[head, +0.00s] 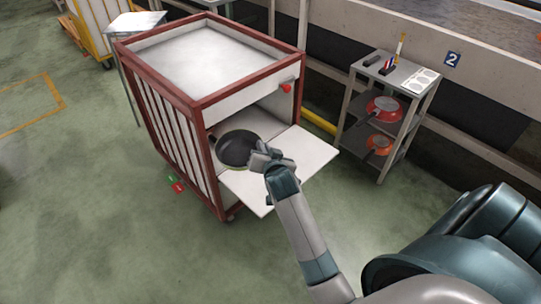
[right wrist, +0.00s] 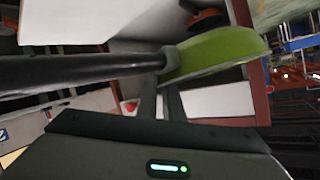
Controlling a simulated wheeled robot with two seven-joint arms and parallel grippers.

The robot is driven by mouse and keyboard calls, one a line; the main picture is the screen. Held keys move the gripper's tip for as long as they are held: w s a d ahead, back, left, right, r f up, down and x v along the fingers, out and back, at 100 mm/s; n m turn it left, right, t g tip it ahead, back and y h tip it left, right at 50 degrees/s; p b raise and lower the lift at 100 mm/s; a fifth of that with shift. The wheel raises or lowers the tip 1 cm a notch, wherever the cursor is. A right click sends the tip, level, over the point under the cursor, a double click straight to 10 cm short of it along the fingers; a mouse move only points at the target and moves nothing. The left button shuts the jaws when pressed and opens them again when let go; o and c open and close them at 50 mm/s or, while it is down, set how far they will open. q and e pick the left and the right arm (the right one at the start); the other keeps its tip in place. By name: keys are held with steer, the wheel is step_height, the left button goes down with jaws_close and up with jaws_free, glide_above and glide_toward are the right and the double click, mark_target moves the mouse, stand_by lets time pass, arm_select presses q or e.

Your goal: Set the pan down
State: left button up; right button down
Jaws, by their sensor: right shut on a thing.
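The pan (head: 236,148) is dark inside, and its outside shows green in the right wrist view (right wrist: 215,52). It is at the open lower compartment of the red-framed cart (head: 205,100), over the inner end of the lowered white flap (head: 262,186). My right gripper (head: 262,158) is shut on the pan's black handle (right wrist: 85,67). Its two fingers also show in the right wrist view (right wrist: 160,98). I cannot tell whether the pan touches the surface below. My left gripper is not in view.
A grey shelf rack (head: 360,135) stands right of the cart, with a red pan (head: 384,108) and an orange pan (head: 379,144) on its shelves. A small table (head: 136,22) stands behind the cart at left. The green floor at left is mostly clear.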

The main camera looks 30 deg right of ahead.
steer(key=a+r+n+y, duration=0.1)
steer(key=a+r, duration=0.4)
steer(key=r, duration=0.5)
steer(key=s+a+r+n+y, duration=0.1)
steer(key=a+r+y, duration=0.1)
steer(key=a+r, duration=0.4)
steer(key=a+r+n+y, duration=0.1)
steer(key=a+r, duration=0.4)
steer(key=r, duration=0.9)
steer(key=shift+s+a+n+t+y, duration=0.25)
steer(key=shift+s+n+t+y, duration=0.15)
steer(key=shift+n, duration=0.1)
steer(key=shift+w, duration=0.1)
